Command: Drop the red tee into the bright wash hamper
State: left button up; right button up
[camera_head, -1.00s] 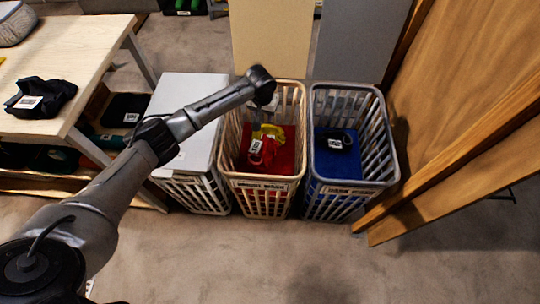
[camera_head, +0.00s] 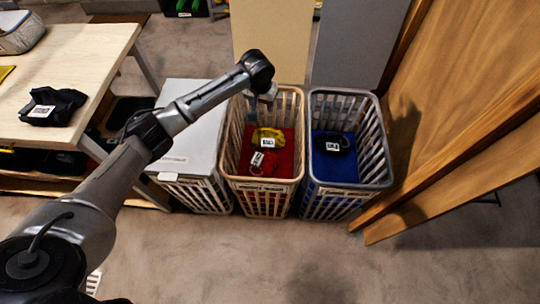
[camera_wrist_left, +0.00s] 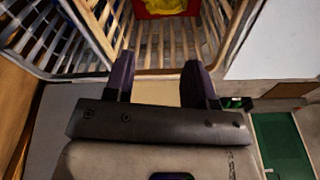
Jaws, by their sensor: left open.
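The bright wash hamper (camera_head: 264,184) is the middle, cream slatted basket with a label on its front rim. The red tee (camera_head: 267,169), with a white tag, lies inside it on a red bottom, in front of a yellow garment (camera_head: 268,133). Its edges blend into the red bottom. My left gripper (camera_head: 266,95) is above the back part of this hamper, apart from the garments. In the left wrist view its two fingers (camera_wrist_left: 158,78) are spread with nothing between them. The yellow garment (camera_wrist_left: 165,5) shows at the top of that view. My right gripper is not in view.
A blue-bottomed hamper (camera_head: 345,184) with a dark tagged garment (camera_head: 331,142) stands at the right, by wooden boards (camera_head: 465,115). A white-lidded hamper (camera_head: 188,125) stands left. A table (camera_head: 75,60) holds a black garment (camera_head: 52,106). The front floor is clear.

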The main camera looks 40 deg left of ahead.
pick_arm(q)
jog(key=r, duration=0.2)
jog(key=r+p, duration=0.1)
jog(key=shift+s+r, duration=0.15)
jog(key=shift+s, duration=0.1)
dwell(0.5)
